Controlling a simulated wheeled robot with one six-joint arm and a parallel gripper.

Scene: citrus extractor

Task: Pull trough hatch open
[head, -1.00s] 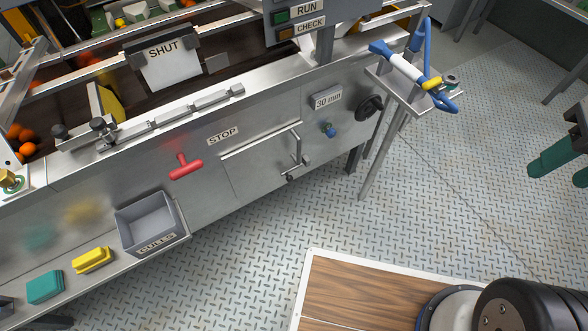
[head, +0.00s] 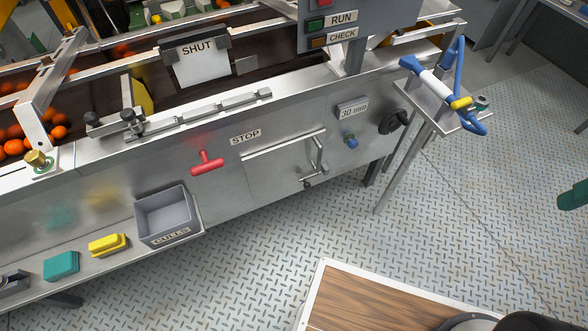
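The trough hatch (head: 282,170) is a flat metal panel in the front wall of the steel trough, near the middle of the head view. It lies flush with the wall and looks closed. A hinge-like strip runs along its top edge. A bar handle (head: 317,156) stands at its right side, with a small dark latch or knob (head: 307,183) at the lower right. My gripper is not in view; only a dark rounded part of my own body shows at the bottom right corner.
A red T-handle (head: 207,163) under the STOP label (head: 245,137) sits left of the hatch. A CULLS bin (head: 164,216) stands on a low shelf. A blue knob (head: 350,140) and black handwheel (head: 393,122) are to the right.

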